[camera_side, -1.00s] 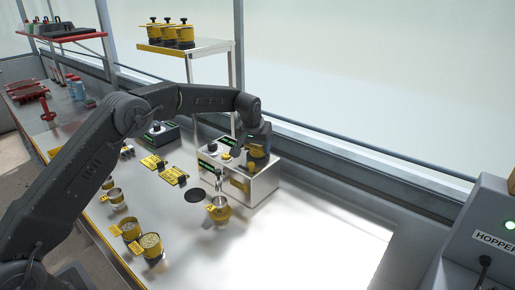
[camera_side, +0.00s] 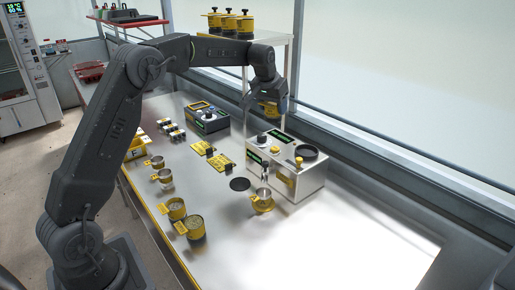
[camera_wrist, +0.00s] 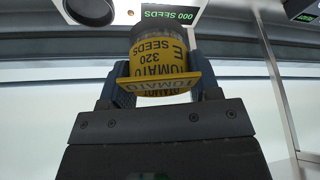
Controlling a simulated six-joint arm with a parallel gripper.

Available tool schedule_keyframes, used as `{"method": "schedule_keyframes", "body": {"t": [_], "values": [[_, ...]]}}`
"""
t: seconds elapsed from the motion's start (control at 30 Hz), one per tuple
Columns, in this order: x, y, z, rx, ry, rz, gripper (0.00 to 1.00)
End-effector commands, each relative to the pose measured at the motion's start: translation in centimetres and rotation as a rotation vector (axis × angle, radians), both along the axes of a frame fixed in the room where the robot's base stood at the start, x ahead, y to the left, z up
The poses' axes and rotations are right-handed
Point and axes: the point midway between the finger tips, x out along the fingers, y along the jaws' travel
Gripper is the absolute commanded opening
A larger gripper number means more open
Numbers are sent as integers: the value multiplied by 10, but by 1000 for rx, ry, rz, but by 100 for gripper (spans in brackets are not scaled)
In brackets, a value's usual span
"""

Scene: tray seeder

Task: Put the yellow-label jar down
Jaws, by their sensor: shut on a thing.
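The yellow-label jar (camera_wrist: 160,62) is between the two fingers of my gripper (camera_wrist: 160,85) in the wrist view. Its label reads TOMATO, SEEDS, 320 and E, upside down in the picture. A dark part of the jar shows at the top of that view. In the side view, my gripper (camera_side: 271,97) points down and holds the jar (camera_side: 268,109) in the air, behind and left of the metal counter box (camera_side: 310,181). The jar is clear of the box and below the level of the shelf top. Its underside is hard to make out.
Three yellow jars with black lids (camera_side: 230,21) stand on the raised shelf (camera_side: 279,39). The counter box has a bare round black pad (camera_side: 306,152). A black disc (camera_side: 240,184) and yellow-banded cups (camera_side: 262,200) are on the bench. The bench's right side is clear.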

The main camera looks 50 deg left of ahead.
Motion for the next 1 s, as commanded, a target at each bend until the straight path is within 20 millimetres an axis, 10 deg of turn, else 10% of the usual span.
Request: {"method": "schedule_keyframes", "body": {"t": [0.47, 1.0], "values": [[-51, -56, -36, 1, 2, 293, 30], [-201, -135, -106, 6, 3, 928, 30]]}}
